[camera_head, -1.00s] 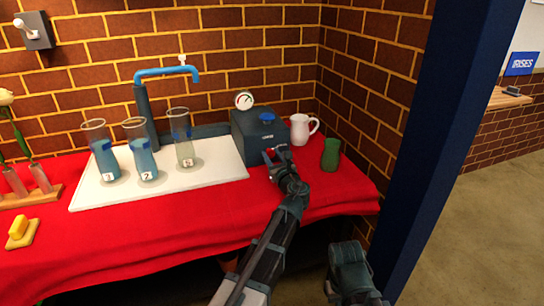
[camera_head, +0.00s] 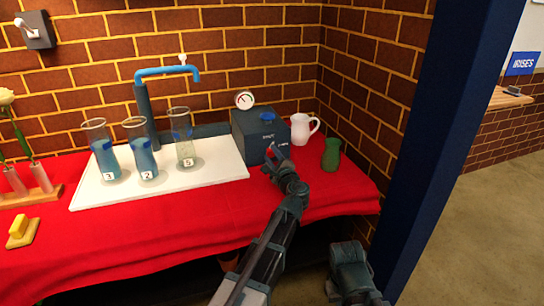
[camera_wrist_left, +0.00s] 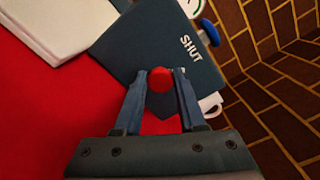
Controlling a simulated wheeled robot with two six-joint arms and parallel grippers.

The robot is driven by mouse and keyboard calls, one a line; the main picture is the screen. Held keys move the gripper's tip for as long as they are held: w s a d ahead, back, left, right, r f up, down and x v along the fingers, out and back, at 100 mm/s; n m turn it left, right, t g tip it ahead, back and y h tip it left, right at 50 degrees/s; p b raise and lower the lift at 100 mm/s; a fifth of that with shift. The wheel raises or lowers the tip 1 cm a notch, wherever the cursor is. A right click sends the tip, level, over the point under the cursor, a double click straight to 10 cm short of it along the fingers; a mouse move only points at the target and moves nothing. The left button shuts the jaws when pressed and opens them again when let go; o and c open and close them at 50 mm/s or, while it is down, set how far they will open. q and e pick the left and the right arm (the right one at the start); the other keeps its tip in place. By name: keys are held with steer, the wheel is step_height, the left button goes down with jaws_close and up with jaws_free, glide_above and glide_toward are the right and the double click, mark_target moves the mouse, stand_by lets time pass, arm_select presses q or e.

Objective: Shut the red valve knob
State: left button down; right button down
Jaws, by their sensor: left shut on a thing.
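The red valve knob (camera_wrist_left: 160,80) sits on the front of a dark blue-grey box marked SHUT (camera_head: 248,128). In the left wrist view the knob is between the two fingers of my left gripper (camera_wrist_left: 160,92), which are shut on it. The box also shows in the left wrist view (camera_wrist_left: 145,40), with the word SHUT to the right of the knob.
A blue cap (camera_head: 268,116) and a round gauge (camera_head: 244,100) top the box. A white pitcher (camera_head: 303,130) and a green vase (camera_head: 331,155) stand to its right. Several numbered cylinders stand on a white board (camera_head: 215,170) under a blue tap (camera_head: 166,71).

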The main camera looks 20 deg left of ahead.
arm_select(q)
steer(key=n, duration=0.6)
steer(key=shift+f, duration=0.15)
steer(key=shift+n, duration=0.3)
stand_by(0.4)
steer(key=c, duration=0.5)
jaws_free()
steer(key=shift+s, duration=0.1)
steer(key=v, duration=1.3)
steer(key=shift+s+d, duration=0.25)
